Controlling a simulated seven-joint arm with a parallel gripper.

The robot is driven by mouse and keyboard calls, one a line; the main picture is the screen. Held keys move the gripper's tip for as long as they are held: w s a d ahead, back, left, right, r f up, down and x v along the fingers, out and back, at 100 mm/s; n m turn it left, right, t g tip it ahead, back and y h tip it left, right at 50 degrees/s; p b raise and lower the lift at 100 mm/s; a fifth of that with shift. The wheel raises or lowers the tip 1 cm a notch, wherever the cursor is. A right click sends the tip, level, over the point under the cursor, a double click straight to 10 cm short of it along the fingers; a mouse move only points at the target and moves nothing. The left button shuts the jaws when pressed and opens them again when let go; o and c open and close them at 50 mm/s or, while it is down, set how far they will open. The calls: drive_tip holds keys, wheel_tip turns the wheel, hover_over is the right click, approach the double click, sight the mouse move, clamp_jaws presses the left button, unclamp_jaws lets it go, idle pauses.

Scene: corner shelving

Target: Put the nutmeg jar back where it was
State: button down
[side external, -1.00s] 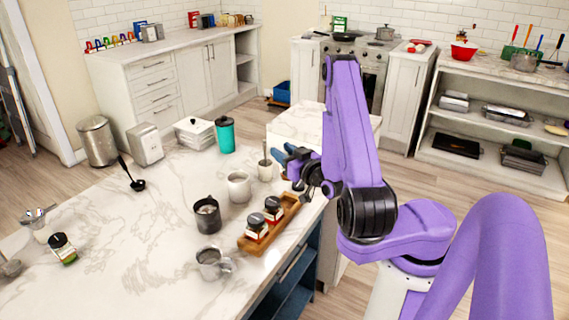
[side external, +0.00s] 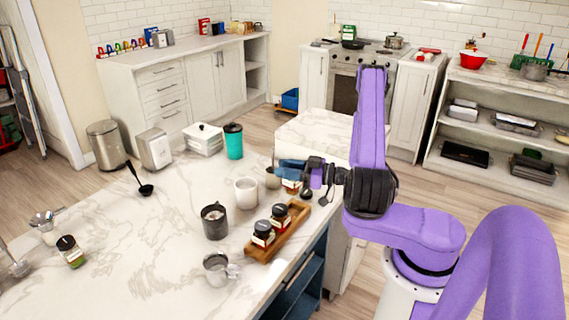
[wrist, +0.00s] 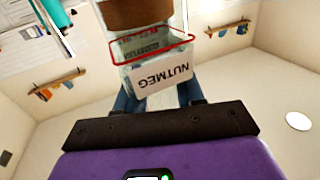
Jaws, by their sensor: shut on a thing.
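The nutmeg jar (wrist: 150,65) fills the top middle of the wrist view, its NUTMEG label upside down in the picture and a brown lid or top at the upper edge. My gripper (side external: 290,170) is shut on it with blue fingers, which also show in the wrist view (wrist: 160,98). In the side view the jar (side external: 291,186) shows as a small brown and white patch below the fingers, mostly hidden. A wooden rack (side external: 256,258) stands nearer the camera on the marble counter. Two dark-lidded jars (side external: 279,216) (side external: 262,234) stand in it.
A white mug (side external: 246,192), a grey mug (side external: 215,223) and a metal cup (side external: 216,267) stand left of the rack. A cup with a spoon (side external: 273,178) is close beside my gripper. The counter's middle left is clear.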

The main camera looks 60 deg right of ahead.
sight(283, 191)
drive_tip(key=shift+s+a+f+n+y, duration=0.1)
drive_tip(key=shift+s+f+n+y, duration=0.25)
drive_tip(key=shift+n+y, duration=0.2)
drive_tip(key=shift+f, duration=3.25)
drive_tip(key=shift+f, duration=0.25)
